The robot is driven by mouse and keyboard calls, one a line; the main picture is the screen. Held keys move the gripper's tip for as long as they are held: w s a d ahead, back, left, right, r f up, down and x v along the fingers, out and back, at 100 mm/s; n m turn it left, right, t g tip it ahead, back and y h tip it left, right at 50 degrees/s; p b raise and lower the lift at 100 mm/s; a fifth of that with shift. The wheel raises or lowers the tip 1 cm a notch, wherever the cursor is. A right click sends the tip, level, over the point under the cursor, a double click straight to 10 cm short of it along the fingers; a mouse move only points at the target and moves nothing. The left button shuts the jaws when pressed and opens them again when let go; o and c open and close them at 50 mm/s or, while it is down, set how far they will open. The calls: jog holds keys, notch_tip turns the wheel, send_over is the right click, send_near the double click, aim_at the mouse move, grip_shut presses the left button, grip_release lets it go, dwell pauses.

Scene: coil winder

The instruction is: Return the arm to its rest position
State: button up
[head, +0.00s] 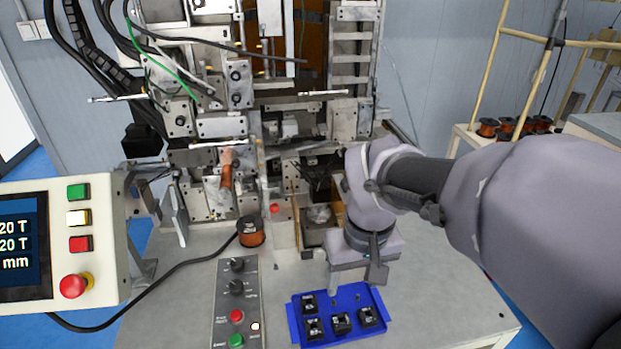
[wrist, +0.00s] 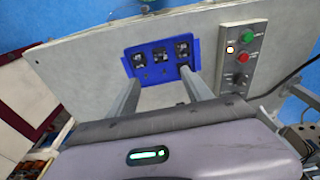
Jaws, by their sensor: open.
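My gripper (head: 355,284) hangs at the end of my arm, pointing down above the blue tray (head: 294,322) near the front of the machine table. In the wrist view my gripper (wrist: 158,88) shows two grey fingers spread apart, with nothing between them. The blue tray (wrist: 196,52) lies beyond the fingertips and holds several small black parts (head: 341,321). One finger overlaps part of the tray in the wrist view. The exact height of the gripper above the tray is hard to tell.
The coil winder (head: 240,110) stands behind the tray. A control box (head: 236,305) with buttons and knobs lies left of it, and a copper spool (head: 251,232) stands behind the box. A screen panel (head: 70,240) is at left. The table (head: 440,290) is clear at right.

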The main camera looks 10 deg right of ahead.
jog(key=shift+r, duration=0.3)
jog(key=s+a+f+m+t+y+b, duration=0.1)
jog(key=s+a+m+t+b, duration=0.1)
jog(key=s, duration=0.3)
jog(key=s+a+f+m+t+b, duration=0.1)
jog(key=s+a+m+t+b, duration=0.1)
jog(key=s+m+b, duration=0.1)
jog(key=shift+s+y+b, duration=0.4)
jog(key=shift+s+b, duration=0.2)
jog(key=shift+s, duration=0.6)
jog(key=shift+f, duration=0.1)
